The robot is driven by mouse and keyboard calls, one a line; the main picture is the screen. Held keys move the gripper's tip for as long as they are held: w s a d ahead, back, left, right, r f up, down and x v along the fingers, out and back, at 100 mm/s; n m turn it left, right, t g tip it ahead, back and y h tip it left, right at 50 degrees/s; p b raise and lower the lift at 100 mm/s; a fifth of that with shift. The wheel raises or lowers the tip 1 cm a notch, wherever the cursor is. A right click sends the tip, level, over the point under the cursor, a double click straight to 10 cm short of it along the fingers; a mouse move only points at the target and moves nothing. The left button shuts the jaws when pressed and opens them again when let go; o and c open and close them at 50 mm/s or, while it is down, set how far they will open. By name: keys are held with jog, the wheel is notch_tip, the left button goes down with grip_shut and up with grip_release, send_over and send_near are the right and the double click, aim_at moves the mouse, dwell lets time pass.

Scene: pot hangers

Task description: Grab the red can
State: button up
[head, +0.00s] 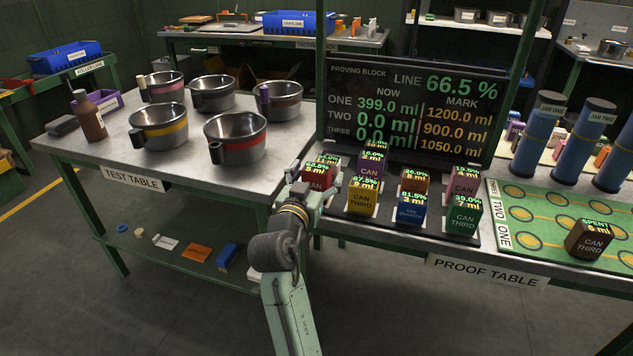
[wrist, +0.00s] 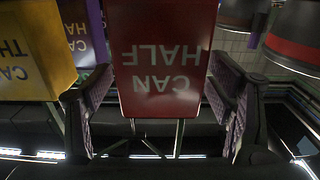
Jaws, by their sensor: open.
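The red can (head: 317,178), a box-shaped block, stands at the front left of the can group on the proof table. In the wrist view the red can (wrist: 165,60) shows large, with "CAN HALF" upside down. My gripper (head: 315,187) is open at the can, its fingers on either side of it. In the wrist view the padded fingers of my gripper (wrist: 160,100) flank the lower part of the can's face, with a narrow gap at each side. My gripper hides part of the can's lower front in the head view.
A yellow can (head: 362,198) stands close on the right and a purple can (head: 372,165) behind. Several other cans stand farther right. The test table (head: 140,165) with several pots is to the left. A dark display board (head: 415,110) rises behind the cans.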

jog(key=c, duration=1.5)
